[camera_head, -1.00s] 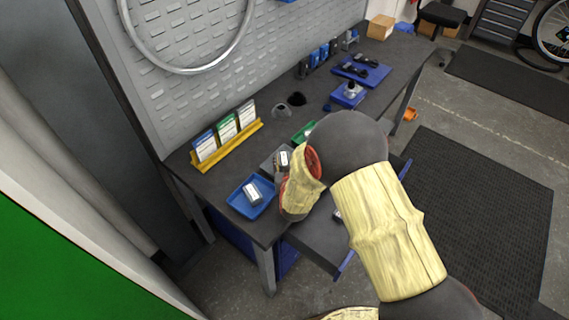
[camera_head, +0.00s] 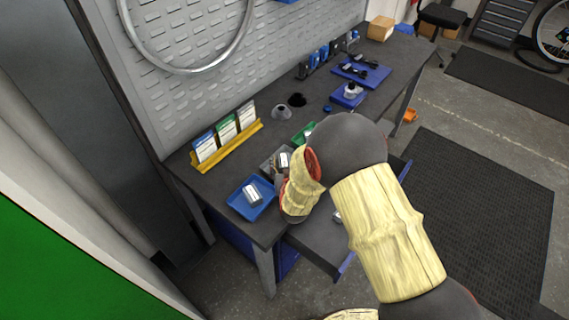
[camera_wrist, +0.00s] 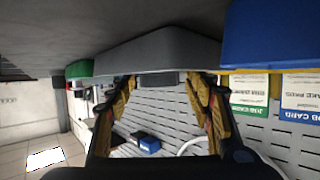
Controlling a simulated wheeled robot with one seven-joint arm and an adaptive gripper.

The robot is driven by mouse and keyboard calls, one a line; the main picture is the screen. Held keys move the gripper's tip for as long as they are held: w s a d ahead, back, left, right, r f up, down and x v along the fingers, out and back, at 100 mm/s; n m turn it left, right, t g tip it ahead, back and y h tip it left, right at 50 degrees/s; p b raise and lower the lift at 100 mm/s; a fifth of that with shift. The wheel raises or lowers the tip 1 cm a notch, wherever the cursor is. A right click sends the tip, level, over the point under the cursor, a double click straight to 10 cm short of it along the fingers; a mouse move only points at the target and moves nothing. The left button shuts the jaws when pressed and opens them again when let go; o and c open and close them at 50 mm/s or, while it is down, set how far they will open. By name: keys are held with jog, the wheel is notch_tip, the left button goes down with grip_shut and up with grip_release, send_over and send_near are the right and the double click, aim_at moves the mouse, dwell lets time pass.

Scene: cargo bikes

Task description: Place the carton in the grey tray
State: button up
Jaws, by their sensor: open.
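A small white-and-grey carton (camera_head: 284,160) shows at the grey tray (camera_head: 266,163), just beyond my wrist; it appears to be in the tray, but my arm partly hides the spot. In the wrist view, which looks upside down, the grey tray (camera_wrist: 150,52) spans the middle. A small grey block (camera_wrist: 159,78) shows at its rim between my fingers; I cannot tell whether it is the carton. My gripper (camera_wrist: 160,98) is open, with a finger at each side and a gap between. A similar small box (camera_head: 252,194) lies in the blue tray (camera_head: 240,207).
A green tray (camera_head: 301,138) sits behind the grey one. A yellow rack of job cards (camera_head: 228,147) stands along the pegboard. An open drawer (camera_head: 318,243) juts out beneath the bench front. The far bench holds a blue mat with dark parts (camera_head: 362,72).

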jog(key=shift+r, duration=0.15)
jog(key=shift+s+r, duration=0.15)
jog(key=shift+s, duration=0.05)
jog(key=p+v, duration=0.2)
jog(key=v, duration=0.9)
jog(key=shift+s+d+r, duration=0.1)
jog(key=shift+s, duration=0.15)
jog(key=s+d+r+g, duration=0.2)
jog(key=d+r, duration=0.2)
jog(key=r, duration=0.5)
jog(key=s+d+r+g, duration=0.2)
jog(key=s+d+r, duration=0.15)
jog(key=r, duration=0.65)
jog(key=s+d+r+g, duration=0.1)
jog(key=s+d+r, duration=0.1)
jog(key=s, duration=0.5)
jog(key=s+d+r+m+g+h, duration=0.1)
jog(key=s+d+r, duration=0.2)
jog(key=s+d, duration=0.2)
jog(key=s+d+r+g, duration=0.1)
jog(key=s+d+r, duration=0.2)
jog(key=s, duration=0.5)
jog(key=shift+s+d+g+h, duration=0.3)
jog(key=shift+s+d+g, duration=0.1)
jog(key=shift+d, duration=0.1)
jog(key=shift+f, duration=0.1)
